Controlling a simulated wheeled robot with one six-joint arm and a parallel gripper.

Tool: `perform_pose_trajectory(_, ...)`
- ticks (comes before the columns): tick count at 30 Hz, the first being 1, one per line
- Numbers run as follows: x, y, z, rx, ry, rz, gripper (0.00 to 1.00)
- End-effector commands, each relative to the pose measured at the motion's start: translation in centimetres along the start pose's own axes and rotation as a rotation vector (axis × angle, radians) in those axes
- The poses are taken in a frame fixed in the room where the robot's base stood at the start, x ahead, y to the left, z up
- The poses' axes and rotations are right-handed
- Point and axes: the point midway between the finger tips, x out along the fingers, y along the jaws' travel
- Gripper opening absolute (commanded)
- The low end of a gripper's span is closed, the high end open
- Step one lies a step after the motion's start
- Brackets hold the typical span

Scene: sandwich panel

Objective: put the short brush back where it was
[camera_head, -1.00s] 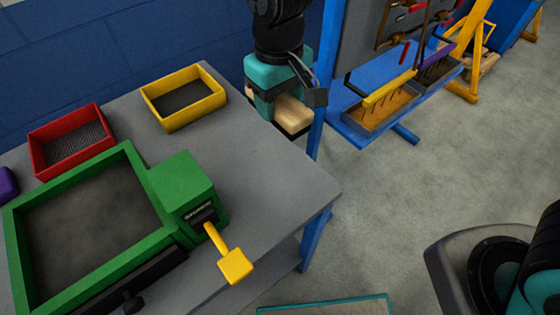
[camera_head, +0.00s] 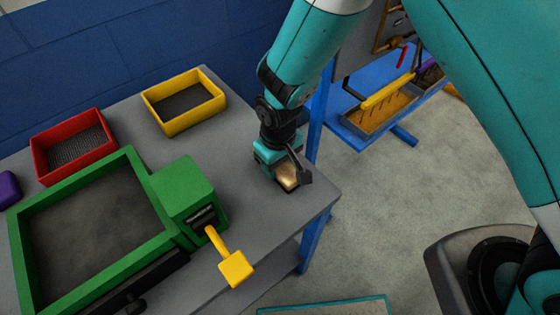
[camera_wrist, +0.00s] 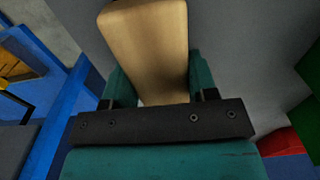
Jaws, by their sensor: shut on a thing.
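My gripper (camera_head: 283,174) is over the right part of the grey table (camera_head: 262,225), to the right of the green box with the yellow lever. It is shut on the short brush (camera_head: 287,178), of which a pale wooden block shows below the jaws. In the wrist view the brush (camera_wrist: 147,45) is a tan wooden block between the two teal fingers (camera_wrist: 155,92). Its underside is hidden, and I cannot tell whether it touches the table top.
A green frame (camera_head: 140,160) with a grey bed, a green box (camera_head: 183,187) and a yellow lever (camera_head: 236,268) take up the table's left and front. A yellow tray (camera_head: 180,122) and a red tray (camera_head: 90,165) stand behind. A blue bench (camera_head: 360,85) with trays is at the right.

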Motion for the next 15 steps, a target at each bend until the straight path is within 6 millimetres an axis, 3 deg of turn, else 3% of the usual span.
perform_pose_trajectory(4,0.22,0.01,0.08,0.000,-0.002,0.000,0.31)
perform_pose_trajectory(5,0.25,0.01,0.09,0.001,-0.002,0.000,0.60)
perform_pose_trajectory(7,0.25,0.01,0.10,0.001,-0.002,0.000,0.76)
perform_pose_trajectory(15,0.14,0.02,0.08,0.001,-0.002,0.000,0.78)
